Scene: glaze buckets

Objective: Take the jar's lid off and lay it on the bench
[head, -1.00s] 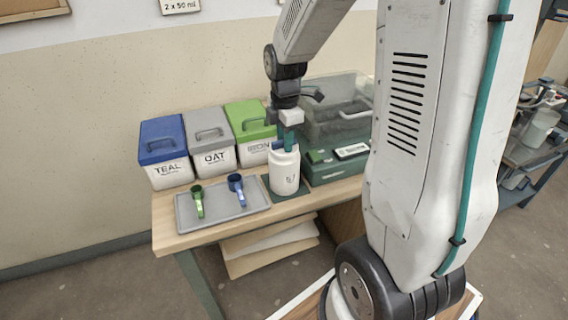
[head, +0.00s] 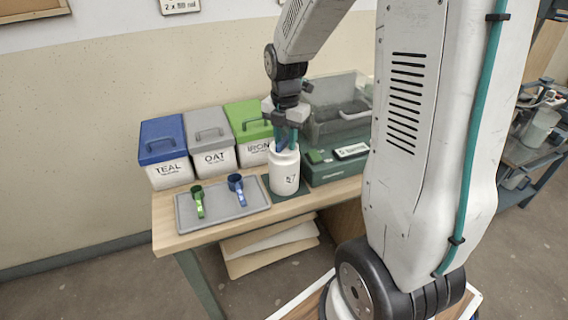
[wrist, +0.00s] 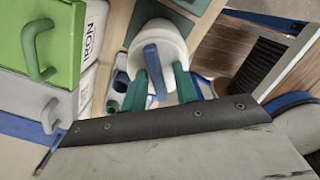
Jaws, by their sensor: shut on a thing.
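The lid appears to sit on the jar's mouth; I cannot tell whether there is any gap. The fingers hide part of the lid.
A grey tray (head: 222,212) holds a green scoop (head: 197,200) and a blue scoop (head: 237,188). TEAL (head: 163,152), OAT (head: 210,140) and IRON (head: 250,132) bins stand behind. A green box (head: 333,168) is right of the jar. Little bare bench shows.

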